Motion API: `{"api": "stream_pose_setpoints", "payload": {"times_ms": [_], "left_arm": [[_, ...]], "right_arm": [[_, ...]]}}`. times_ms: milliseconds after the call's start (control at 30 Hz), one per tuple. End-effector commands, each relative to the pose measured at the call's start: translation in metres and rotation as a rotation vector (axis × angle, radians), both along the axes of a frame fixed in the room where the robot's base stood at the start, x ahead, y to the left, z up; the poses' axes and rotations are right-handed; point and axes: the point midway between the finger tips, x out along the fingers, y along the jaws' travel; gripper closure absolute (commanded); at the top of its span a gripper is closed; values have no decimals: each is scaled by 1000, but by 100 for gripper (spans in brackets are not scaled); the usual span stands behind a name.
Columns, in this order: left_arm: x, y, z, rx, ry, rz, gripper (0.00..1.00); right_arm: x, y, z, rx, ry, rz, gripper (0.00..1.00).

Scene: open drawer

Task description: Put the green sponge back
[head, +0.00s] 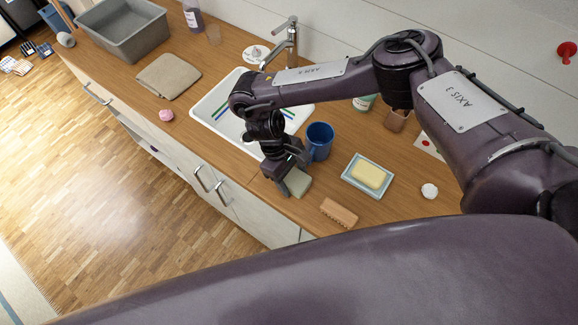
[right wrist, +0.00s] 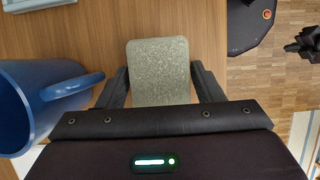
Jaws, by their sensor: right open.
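The green sponge (head: 298,182) lies flat on the wooden counter near its front edge, just in front of the blue mug (head: 320,140). My right gripper (head: 284,179) is down at the sponge, pointing at the counter. In the right wrist view the grey-green sponge (right wrist: 158,72) sits between the two open fingers, with a narrow gap on each side. The blue mug (right wrist: 45,100) stands close to the left finger in that view. My left gripper cannot be made out in the head view.
A soap dish (head: 347,179) with yellow soap (head: 369,174), a wooden brush (head: 339,212) and a white ball (head: 429,191) are right of the sponge. The sink (head: 213,111) with its tap (head: 291,45) is behind left. A folded cloth (head: 168,76) and grey basin (head: 120,42) lie farther left.

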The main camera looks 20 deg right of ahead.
Motion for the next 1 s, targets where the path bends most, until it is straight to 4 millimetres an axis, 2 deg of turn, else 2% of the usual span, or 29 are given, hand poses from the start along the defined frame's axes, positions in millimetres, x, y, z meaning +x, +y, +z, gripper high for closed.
{"api": "stream_pose_setpoints", "payload": {"times_ms": [400, 600, 733, 1000], "left_arm": [[0, 0, -2, 1, -1, 0, 100], [0, 1, -5, 1, -1, 0, 100], [0, 1, -5, 1, -1, 1, 100], [0, 1, -5, 1, 0, 1, 100]], "right_arm": [[27, 19, 74, -1, -9, 3, 39], [35, 26, 101, -1, -3, 1, 39], [37, 28, 109, 0, -1, 0, 39], [37, 28, 111, 0, 0, 0, 39]]}}
